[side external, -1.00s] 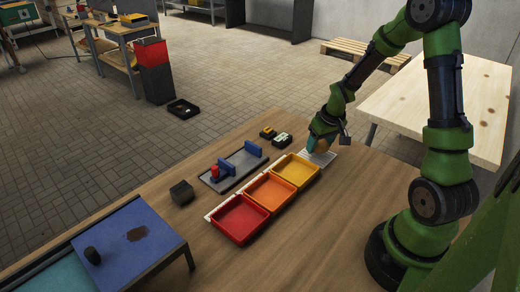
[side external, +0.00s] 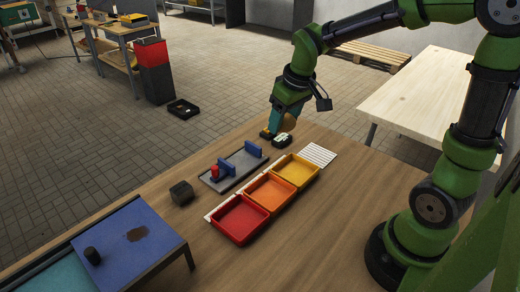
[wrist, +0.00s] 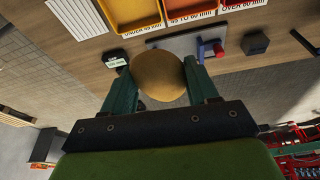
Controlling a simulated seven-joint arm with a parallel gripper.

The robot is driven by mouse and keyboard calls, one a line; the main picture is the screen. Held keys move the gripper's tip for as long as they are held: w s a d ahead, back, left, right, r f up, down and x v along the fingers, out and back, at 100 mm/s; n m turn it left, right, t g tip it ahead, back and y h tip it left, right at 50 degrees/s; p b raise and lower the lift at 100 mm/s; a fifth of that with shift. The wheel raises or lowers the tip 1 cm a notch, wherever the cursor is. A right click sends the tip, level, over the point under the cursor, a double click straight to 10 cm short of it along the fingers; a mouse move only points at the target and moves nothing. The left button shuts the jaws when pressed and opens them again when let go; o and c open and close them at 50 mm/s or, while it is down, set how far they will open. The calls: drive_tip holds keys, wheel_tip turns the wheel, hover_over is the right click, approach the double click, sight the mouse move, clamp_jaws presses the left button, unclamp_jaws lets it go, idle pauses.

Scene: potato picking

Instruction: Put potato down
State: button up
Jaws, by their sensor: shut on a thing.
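A tan potato (side external: 289,123) is between the fingers of my gripper (side external: 280,122). In the wrist view the potato (wrist: 159,76) fills the space between the two green fingers, and my gripper (wrist: 160,82) is shut on it. It is held in the air near the far edge of the wooden table, by the small dark boxes. The yellow tray (side external: 317,176), orange tray (side external: 290,190) and red tray (side external: 240,238) stand in a row, nearer the camera, and look empty. A white ribbed pad (side external: 318,154) lies bare beyond the yellow tray.
A grey fixture (side external: 218,181) with blue blocks and a red knob lies beside the trays. A black block (side external: 182,192) stands left of it. The table (side external: 335,222) is clear right of the trays.

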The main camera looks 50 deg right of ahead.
sight(316, 153)
drive_tip(key=shift+a+r+n, duration=0.15)
drive_tip(key=shift+a+r, duration=0.05)
drive_tip(key=shift+a, duration=0.25)
drive_tip(key=shift+a+r+n, duration=0.15)
drive_tip(key=shift+a, duration=0.3)
drive_tip(key=s+d+f+m, duration=0.1)
drive_tip(key=d+f, duration=0.3)
drive_tip(key=d, duration=0.5)
drive_tip(key=s+d+f+m+h, duration=0.1)
drive_tip(key=d+f+m, duration=0.2)
drive_tip(key=d, duration=0.6)
drive_tip(key=shift+d+f, duration=0.15)
drive_tip(key=shift+f, duration=0.2)
drive_tip(key=shift+s, duration=0.1)
drive_tip(key=shift+f, duration=4.8)
drive_tip(key=shift+f, duration=0.15)
drive_tip(key=o, duration=1.1)
